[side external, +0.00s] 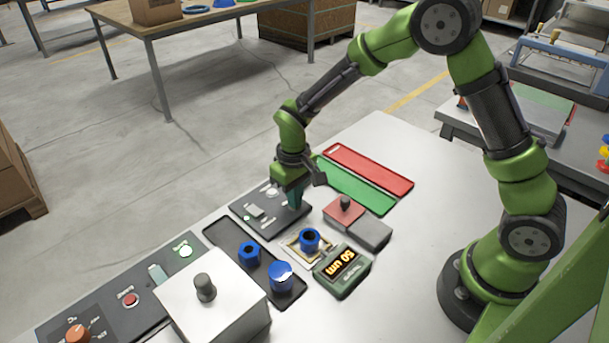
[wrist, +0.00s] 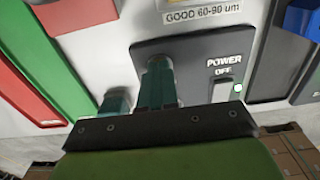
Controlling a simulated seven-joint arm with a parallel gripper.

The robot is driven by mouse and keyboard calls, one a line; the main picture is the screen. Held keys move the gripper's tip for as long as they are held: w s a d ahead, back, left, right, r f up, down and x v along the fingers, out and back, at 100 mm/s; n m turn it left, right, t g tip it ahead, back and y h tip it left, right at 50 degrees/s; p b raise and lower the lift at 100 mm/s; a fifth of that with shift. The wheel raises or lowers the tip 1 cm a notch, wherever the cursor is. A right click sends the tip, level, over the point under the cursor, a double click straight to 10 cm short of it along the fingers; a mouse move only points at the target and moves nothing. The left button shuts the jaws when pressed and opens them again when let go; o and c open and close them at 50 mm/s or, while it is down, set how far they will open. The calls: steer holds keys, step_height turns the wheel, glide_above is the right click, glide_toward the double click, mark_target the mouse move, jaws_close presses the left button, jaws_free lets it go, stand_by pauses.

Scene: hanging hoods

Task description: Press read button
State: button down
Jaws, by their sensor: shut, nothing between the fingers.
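No label saying "read" is legible. In the side external view, a dark panel (side external: 246,217) has a pale round part (side external: 272,192) and a small switch (side external: 255,211). My gripper (side external: 294,203) is shut and empty, pointing down over the panel's right end. A green gauge (side external: 342,270) displays "50 um".
Red (side external: 369,171) and green (side external: 356,185) trays lie behind. A red-and-grey block with a knob (side external: 345,203) stands right of my gripper. Blue parts (side external: 281,276) stand in front. A white box (side external: 215,300) and a panel with a red button (side external: 131,299) are at front left.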

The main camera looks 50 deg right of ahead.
steer(key=shift+r, duration=3.5)
jaws_free()
steer(key=s+d+r+m+t+y, duration=0.1)
steer(key=s+d+r+m+t, duration=0.1)
steer(key=s+r, duration=0.6)
steer(key=s+d+r+m+t+y, duration=0.1)
steer(key=s+d+r+m+t, duration=0.1)
steer(key=s+r+t, duration=0.3)
steer(key=s+d+r, duration=0.1)
steer(key=s+r, duration=0.2)
steer(key=s, duration=0.2)
